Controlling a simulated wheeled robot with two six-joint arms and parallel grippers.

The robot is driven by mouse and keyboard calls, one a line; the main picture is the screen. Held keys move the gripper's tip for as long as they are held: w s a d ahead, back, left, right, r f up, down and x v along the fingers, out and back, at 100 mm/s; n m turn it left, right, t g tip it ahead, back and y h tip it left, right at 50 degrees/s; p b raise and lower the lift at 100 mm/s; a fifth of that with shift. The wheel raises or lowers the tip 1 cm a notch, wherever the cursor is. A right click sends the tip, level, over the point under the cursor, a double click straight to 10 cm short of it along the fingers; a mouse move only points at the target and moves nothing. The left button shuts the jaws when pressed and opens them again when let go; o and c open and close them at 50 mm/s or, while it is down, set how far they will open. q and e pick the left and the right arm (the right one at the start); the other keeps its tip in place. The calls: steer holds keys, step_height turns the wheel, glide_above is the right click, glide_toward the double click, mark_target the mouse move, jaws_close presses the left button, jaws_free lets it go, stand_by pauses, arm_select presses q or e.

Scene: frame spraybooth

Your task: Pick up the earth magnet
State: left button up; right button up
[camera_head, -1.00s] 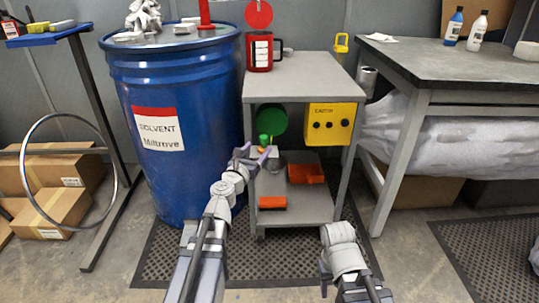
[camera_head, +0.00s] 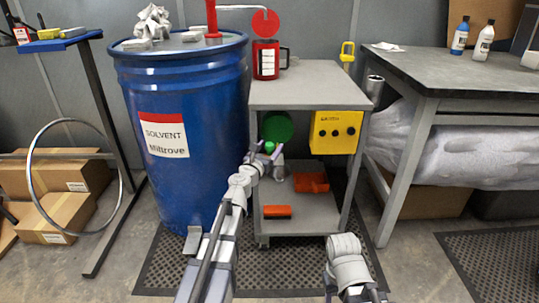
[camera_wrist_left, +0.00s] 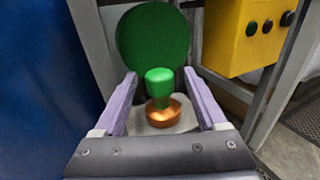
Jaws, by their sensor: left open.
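The earth magnet, apparently the piece with a green knob (camera_wrist_left: 159,82) on a copper-coloured round base (camera_wrist_left: 165,110), stands upright on a pale grey block (camera_wrist_left: 150,125). Its green knob also shows small in the head view (camera_head: 269,146), at the cart's left side below the top. My left gripper (camera_head: 268,150) reaches in there from the front. In the left wrist view its two purple fingers (camera_wrist_left: 160,77) are open, one on each side of the magnet, with gaps to the knob. My right arm shows at the bottom of the head view, but its gripper is not visible.
The grey cart (camera_head: 305,92) has a yellow control box (camera_head: 335,132) right of the magnet and a green disc (camera_head: 278,127) behind it. Orange bins (camera_head: 311,182) are lower down. A blue solvent drum (camera_head: 185,195) stands close on the left.

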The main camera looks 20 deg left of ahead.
arm_select(q)
steer(key=shift+c, duration=0.4)
jaws_close()
stand_by(0.4)
